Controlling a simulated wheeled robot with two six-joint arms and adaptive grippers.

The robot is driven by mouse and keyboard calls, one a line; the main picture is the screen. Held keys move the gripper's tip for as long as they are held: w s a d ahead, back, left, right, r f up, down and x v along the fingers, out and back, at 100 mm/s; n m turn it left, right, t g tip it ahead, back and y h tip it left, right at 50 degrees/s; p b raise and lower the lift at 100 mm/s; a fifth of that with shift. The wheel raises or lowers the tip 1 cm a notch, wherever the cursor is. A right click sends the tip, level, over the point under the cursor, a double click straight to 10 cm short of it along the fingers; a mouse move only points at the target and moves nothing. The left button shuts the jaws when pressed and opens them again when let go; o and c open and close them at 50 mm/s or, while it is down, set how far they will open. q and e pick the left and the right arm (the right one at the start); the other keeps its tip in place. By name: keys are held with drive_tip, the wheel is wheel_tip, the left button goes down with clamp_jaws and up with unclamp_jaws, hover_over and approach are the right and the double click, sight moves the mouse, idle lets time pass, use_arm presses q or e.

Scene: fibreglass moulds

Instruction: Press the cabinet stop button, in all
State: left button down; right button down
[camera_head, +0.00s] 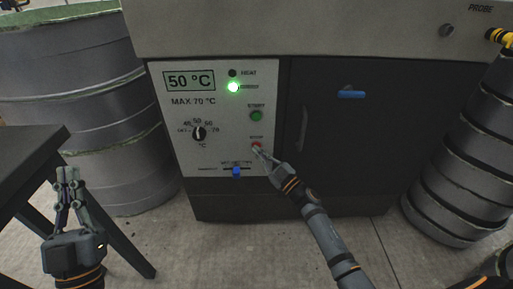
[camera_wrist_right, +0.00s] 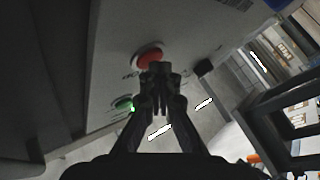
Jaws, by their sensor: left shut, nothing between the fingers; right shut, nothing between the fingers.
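The red stop button (camera_head: 256,146) is on the pale control panel (camera_head: 215,150) of the cabinet, below the green start button (camera_head: 256,115). My right gripper (camera_head: 258,151) is shut and empty, its fingertips at the stop button. In the right wrist view the red button (camera_wrist_right: 148,56) shows just beyond the closed fingertips (camera_wrist_right: 160,70); I cannot tell whether they touch it. The green lamp (camera_head: 233,87) on the panel is lit and the display (camera_head: 189,81) reads 50 °C. My left gripper (camera_head: 68,174) is shut and empty, away from the panel.
A dial (camera_head: 199,133) and a blue switch (camera_head: 236,171) sit on the same panel. A dark cabinet door (camera_head: 350,140) is at its right.

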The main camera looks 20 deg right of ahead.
drive_tip(key=shift+s+a+p, duration=0.25)
drive_tip(key=shift+s+p, duration=0.3)
drive_tip(key=shift+s, duration=0.25)
drive_tip(key=s+p, duration=0.1)
drive_tip(key=s, duration=0.1)
drive_tip(key=s+a+p, duration=0.1)
drive_tip(key=s, duration=0.1)
drive_tip(key=shift+s+a, duration=0.2)
drive_tip(key=shift+s, duration=0.2)
idle(0.6)
